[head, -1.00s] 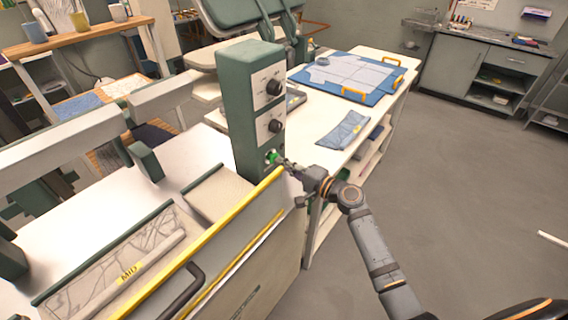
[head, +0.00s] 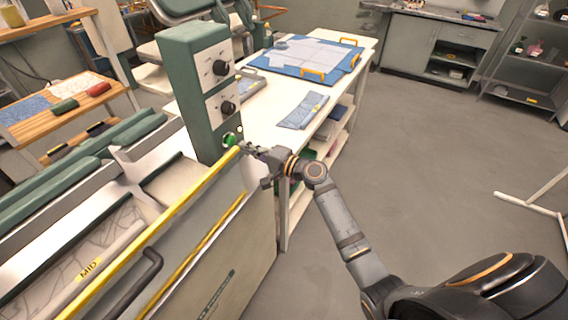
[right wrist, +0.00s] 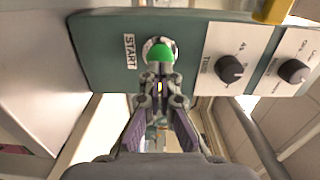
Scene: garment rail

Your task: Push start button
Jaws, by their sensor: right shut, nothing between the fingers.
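The green start button (head: 229,139) sits low on the front of the green control box (head: 180,85), below two black knobs. In the right wrist view the button (right wrist: 160,54) is beside the START label (right wrist: 130,51). My right gripper (head: 248,149) is shut and empty, its tips just right of and slightly below the button in the head view. In the right wrist view the shut fingertips (right wrist: 159,72) lie just under the button; whether they touch it I cannot tell. My left gripper is not in view.
The machine's yellow front edge (head: 150,232) and black handle (head: 133,287) are left of my right arm. A white table (head: 262,108) with a blue board (head: 310,57) stands behind the box. Green padded bars (head: 60,185) lie over the machine. Floor to the right is mostly clear.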

